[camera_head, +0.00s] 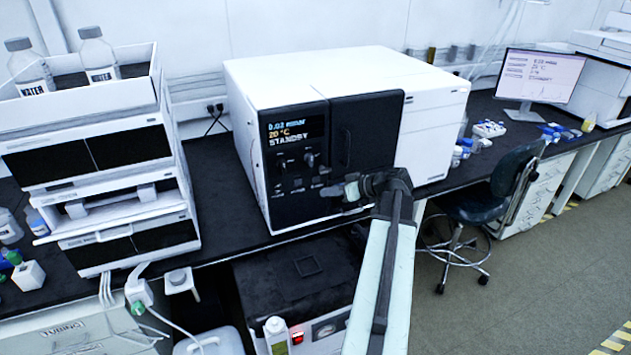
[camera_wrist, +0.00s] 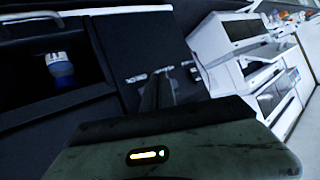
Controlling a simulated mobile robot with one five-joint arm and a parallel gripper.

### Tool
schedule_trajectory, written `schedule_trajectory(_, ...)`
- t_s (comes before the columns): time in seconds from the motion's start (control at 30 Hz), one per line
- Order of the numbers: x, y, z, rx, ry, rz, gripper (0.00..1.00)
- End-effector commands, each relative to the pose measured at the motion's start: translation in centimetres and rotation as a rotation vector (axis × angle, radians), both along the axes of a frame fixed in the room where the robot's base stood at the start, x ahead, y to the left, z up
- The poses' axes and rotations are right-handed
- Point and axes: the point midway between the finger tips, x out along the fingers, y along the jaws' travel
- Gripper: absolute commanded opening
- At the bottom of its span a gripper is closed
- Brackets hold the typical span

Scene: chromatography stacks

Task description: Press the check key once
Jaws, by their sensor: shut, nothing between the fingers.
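A white instrument (camera_head: 330,75) stands on the dark bench, with a black front panel (camera_head: 285,208). Its display (camera_head: 291,130) reads 0.03 mbar, 20 °C and STANDBY. Small dark keys or knobs (camera_head: 310,160) with pale labels sit below the display. I cannot tell which one is the check key; the lettering is too small. My gripper (camera_head: 330,190) is shut and empty, in front of the panel's lower part, to the right of the labels. Whether it touches the panel is unclear. The wrist view shows the dark panel (camera_wrist: 115,40) tilted, with pale marks near the dark fingers (camera_wrist: 158,88).
A white stacked unit (camera_head: 110,150) with water bottles on top stands at the left. A dark pump box (camera_head: 285,280) sits low in front of the bench. A monitor (camera_head: 540,78) and a chair (camera_head: 500,190) are at the right. The floor beyond the chair is clear.

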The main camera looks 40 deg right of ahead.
Motion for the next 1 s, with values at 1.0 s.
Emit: schedule_trajectory(1.0, 3.8, -1.4, 0.0, 0.001, 0.001, 0.002, 0.00)
